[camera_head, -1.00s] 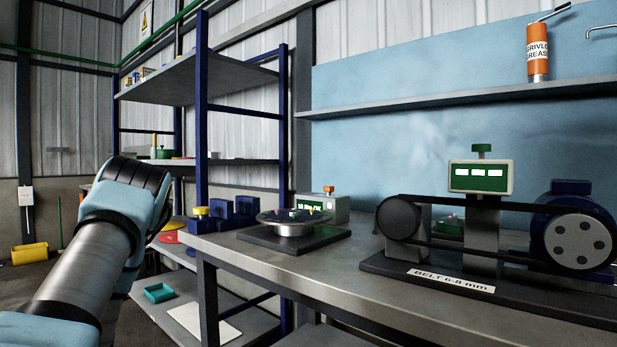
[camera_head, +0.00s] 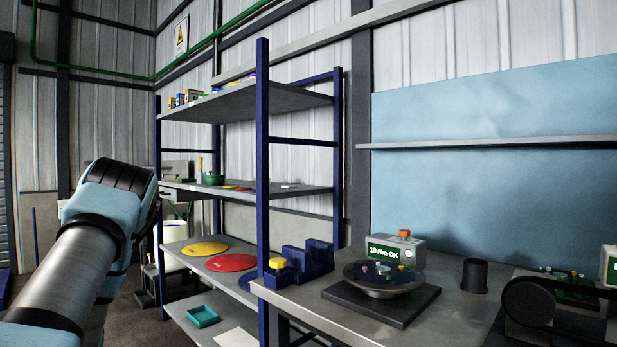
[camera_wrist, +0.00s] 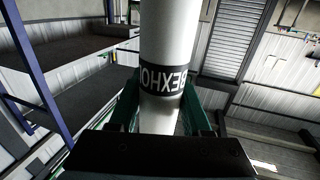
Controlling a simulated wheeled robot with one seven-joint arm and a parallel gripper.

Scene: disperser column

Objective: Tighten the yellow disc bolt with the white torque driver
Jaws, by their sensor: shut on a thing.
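My gripper (camera_wrist: 163,118) shows in the wrist view, its green fingers shut on a white cylindrical tool, the torque driver (camera_wrist: 168,35). The driver has a black band with white letters, and its far end runs out of the picture. In the head view my arm is at the left; the gripper and driver are hidden there. A dark round disc (camera_head: 370,286) sits on a square base on the bench, with small coloured bolts on top. One is a yellow bolt (camera_head: 404,269), near the disc's right side. My gripper is well apart from it.
A box reading "10 Nm OK" (camera_head: 381,250) stands behind the disc. A black cup (camera_head: 474,275) and belt rig (camera_head: 530,302) are to the right. Blue blocks (camera_head: 307,261) with a yellow knob (camera_head: 278,263) lie left. A blue-post shelf (camera_head: 262,180) stands beside the bench (camera_head: 330,318).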

